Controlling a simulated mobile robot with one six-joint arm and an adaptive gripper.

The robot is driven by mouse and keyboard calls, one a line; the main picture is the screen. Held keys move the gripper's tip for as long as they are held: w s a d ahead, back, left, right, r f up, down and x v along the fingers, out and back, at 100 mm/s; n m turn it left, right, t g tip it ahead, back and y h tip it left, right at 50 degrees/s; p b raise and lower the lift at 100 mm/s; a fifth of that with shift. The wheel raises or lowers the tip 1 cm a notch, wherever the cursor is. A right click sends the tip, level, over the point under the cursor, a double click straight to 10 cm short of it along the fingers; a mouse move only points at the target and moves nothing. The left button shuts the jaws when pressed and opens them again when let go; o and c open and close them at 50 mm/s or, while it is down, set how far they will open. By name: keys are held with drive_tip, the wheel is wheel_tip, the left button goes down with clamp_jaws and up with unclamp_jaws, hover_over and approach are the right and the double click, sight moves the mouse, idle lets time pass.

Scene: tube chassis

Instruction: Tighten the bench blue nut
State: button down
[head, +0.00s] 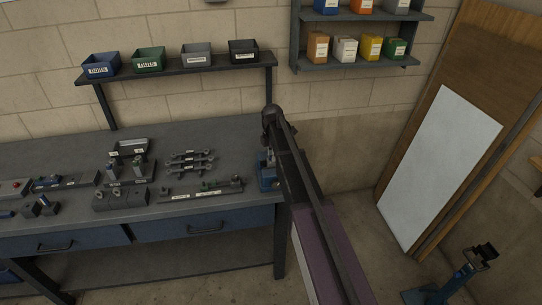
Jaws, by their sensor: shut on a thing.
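My arm reaches from the bottom of the head view to the right end of the bench. My gripper (270,153) is small and mostly hidden behind my arm, just above a blue fixture (267,176) at the bench's right edge. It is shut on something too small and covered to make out. I cannot pick out the blue nut at this size.
The bench (225,140) holds grey blocks (120,199) and a tray (129,147) to the left. A shelf with labelled bins (148,60) stands behind, and a wall shelf (350,68) holds boxes. A white panel (440,165) leans right; a blue stand (462,280) is on the floor.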

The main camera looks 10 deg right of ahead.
drive_tip(key=shift+m, duration=0.3)
drive_tip(key=m, duration=0.7)
drive_tip(key=shift+m, duration=0.4)
drive_tip(key=m, duration=0.3)
drive_tip(key=shift+m, duration=0.3)
drive_tip(key=m, duration=0.4)
drive_tip(key=shift+m, duration=0.3)
drive_tip(key=m, duration=1.1)
drive_tip(key=shift+w, duration=0.1)
